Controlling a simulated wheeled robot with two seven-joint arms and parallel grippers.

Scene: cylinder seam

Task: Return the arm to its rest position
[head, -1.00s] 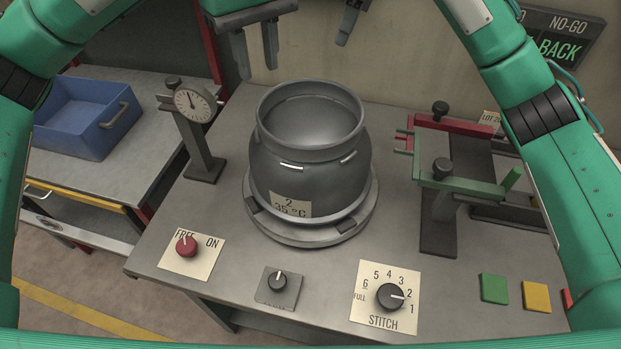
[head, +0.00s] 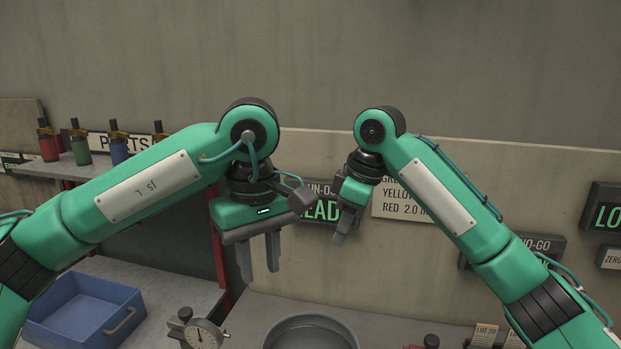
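My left arm comes in from the left, and its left gripper (head: 259,276) hangs fingers down in front of the back wall, above and left of the grey cylinder (head: 311,322). Its two fingers are apart with nothing between them. My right arm comes in from the right, and its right gripper (head: 341,236) points down, above and right of the cylinder. I see it nearly edge-on, so its finger gap cannot be told. Only the rim and upper opening of the cylinder show at the bottom edge.
A dial gauge (head: 203,334) stands left of the cylinder. A blue bin (head: 84,315) sits on the left side table. A shelf (head: 62,167) with several coloured bottles is at the left. Signs hang on the back wall. The air above both arms is clear.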

